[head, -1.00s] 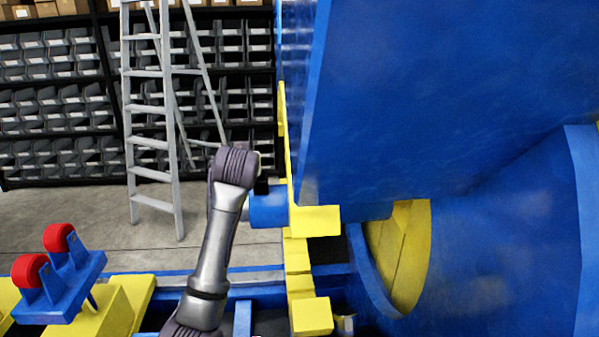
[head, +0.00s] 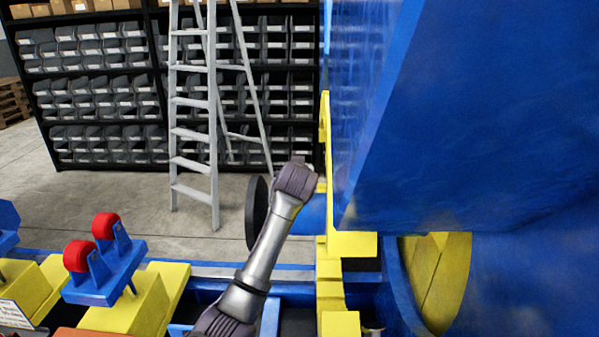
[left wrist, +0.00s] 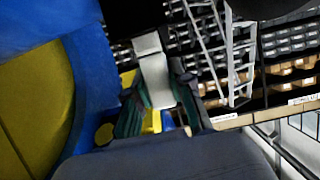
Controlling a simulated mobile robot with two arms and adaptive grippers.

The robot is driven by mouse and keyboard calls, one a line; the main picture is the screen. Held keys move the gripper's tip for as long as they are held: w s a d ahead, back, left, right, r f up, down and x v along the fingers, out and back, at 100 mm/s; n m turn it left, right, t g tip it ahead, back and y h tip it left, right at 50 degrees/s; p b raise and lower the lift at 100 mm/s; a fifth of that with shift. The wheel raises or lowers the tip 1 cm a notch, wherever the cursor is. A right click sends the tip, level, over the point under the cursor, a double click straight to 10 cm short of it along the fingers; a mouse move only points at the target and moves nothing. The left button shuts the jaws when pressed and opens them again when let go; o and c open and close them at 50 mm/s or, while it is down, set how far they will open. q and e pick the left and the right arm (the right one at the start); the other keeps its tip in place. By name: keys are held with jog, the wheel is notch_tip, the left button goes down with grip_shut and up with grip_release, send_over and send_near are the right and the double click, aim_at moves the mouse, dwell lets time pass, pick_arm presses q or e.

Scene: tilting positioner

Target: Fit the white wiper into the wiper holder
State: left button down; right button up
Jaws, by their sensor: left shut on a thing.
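In the left wrist view, my left gripper (left wrist: 160,98) is shut on a pale white piece (left wrist: 154,68), which I take to be the white wiper. The wiper stands out beyond the dark green fingers, and its lower part lies between them. In the head view my left arm rises from the bottom toward a yellow-edged blue frame. The left gripper and the wiper are hidden there. I cannot pick out the wiper holder in either view. My right gripper is in neither view.
A huge blue body (head: 480,120) fills the right side. A yellow stepped bracket (head: 335,270) stands right of my arm. Red rollers (head: 78,256) on blue mounts sit at lower left. A grey ladder (head: 192,120) and bin shelves (head: 95,95) stand behind open floor.

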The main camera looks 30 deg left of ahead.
pick_arm(q)
jog(key=shift+f, duration=0.35)
jog(key=c, duration=1)
grip_release()
jog(key=shift+f, duration=0.15)
jog(key=shift+c, duration=0.2)
jog(key=shift+r, duration=0.25)
jog(key=shift+s+d, duration=0.2)
jog(key=shift+s, duration=0.1)
jog(key=b+v, duration=0.2)
jog(key=v, duration=0.9)
jog(key=shift+s+b, duration=0.15)
jog(key=shift+b, duration=0.15)
